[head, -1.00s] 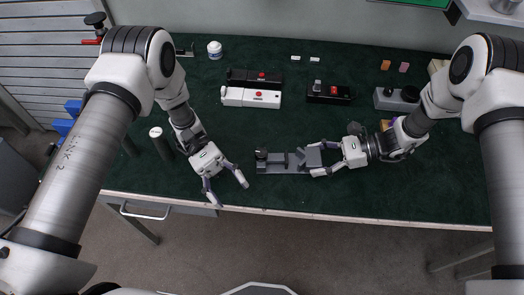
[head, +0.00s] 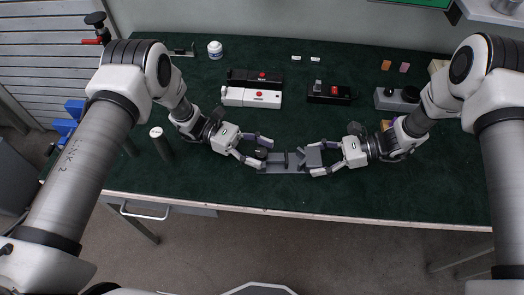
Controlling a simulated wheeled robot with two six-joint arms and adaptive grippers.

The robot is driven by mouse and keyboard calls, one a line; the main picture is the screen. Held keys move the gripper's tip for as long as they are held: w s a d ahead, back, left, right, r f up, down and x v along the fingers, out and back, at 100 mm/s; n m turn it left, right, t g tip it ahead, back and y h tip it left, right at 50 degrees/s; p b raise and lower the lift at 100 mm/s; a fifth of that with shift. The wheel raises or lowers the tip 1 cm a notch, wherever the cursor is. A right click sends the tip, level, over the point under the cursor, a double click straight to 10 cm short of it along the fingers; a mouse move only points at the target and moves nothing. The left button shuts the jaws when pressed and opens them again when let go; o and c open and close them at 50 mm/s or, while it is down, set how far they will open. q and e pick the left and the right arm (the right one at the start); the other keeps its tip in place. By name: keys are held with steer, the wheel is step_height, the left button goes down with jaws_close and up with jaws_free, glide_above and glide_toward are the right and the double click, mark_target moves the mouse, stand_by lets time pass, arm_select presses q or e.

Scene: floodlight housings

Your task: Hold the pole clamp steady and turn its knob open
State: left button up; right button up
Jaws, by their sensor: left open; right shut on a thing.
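The grey pole clamp (head: 285,162) lies flat near the front middle of the green bench in the head view. My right gripper (head: 316,160) is shut on the block at its right end. My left gripper (head: 264,152) is open at the clamp's left end, with one finger behind and one in front. The dark knob (head: 261,153) at that end shows between these fingers and is partly hidden. I cannot tell whether a finger touches it.
A dark cylinder (head: 161,145) stands left of my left gripper. The bench front edge (head: 300,214) is close; bare mat lies between clamp and housings.

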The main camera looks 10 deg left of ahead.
mark_target(262, 152)
arm_select(q)
steer(key=shift+s+d, duration=0.15)
steer(key=shift+d, duration=0.25)
steer(key=shift+c, duration=0.4)
jaws_close()
steer(key=shift+n+t+h, duration=0.3)
steer(key=shift+n+t, duration=0.5)
steer(key=shift+t, duration=0.4)
steer(key=shift+o, duration=0.4)
jaws_free()
step_height(262, 152, up, 10)
